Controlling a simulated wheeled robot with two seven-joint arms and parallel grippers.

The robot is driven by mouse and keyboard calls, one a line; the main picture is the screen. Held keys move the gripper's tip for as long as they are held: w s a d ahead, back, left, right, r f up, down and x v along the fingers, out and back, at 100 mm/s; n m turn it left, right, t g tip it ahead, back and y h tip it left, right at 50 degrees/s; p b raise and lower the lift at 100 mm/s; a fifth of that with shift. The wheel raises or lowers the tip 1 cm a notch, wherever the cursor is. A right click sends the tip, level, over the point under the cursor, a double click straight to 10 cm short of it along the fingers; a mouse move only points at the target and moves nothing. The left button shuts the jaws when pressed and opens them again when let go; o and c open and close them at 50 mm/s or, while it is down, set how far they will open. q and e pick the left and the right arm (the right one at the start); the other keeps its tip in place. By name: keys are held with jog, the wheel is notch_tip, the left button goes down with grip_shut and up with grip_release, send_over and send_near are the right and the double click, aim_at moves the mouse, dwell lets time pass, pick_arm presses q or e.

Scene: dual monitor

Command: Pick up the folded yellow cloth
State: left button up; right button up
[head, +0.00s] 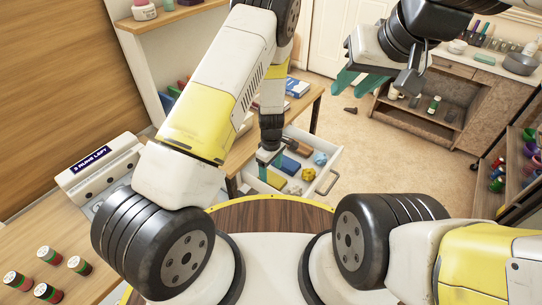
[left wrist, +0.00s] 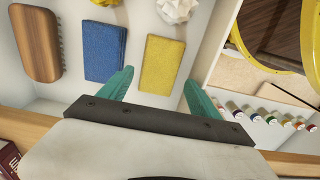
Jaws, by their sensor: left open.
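The folded yellow cloth (left wrist: 162,65) lies flat in an open white drawer. In the head view it shows partly (head: 276,180), beside my left gripper. My left gripper (left wrist: 158,86) is open and empty, with its teal fingers to either side of the cloth's near end in the left wrist view. In the head view this gripper (head: 270,160) points down over the drawer; whether it touches the cloth I cannot tell. My right gripper (head: 359,82) is open and empty, raised at the upper right, far from the drawer.
A blue folded cloth (left wrist: 104,52) lies close left of the yellow one, and a wooden brush (left wrist: 36,42) further left. A crumpled white item (left wrist: 175,9) is beyond. The drawer (head: 334,160) has raised walls.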

aim_at(272, 177)
pick_arm(q)
notch_tip(272, 177, down, 4)
jog(key=shift+d+r, duration=0.1)
jog(key=shift+r, duration=0.15)
jog(key=shift+c, duration=0.2)
jog(key=c, duration=1.1)
jog(key=shift+r, duration=0.15)
notch_tip(272, 177, up, 10)
jog(key=shift+f, duration=0.1)
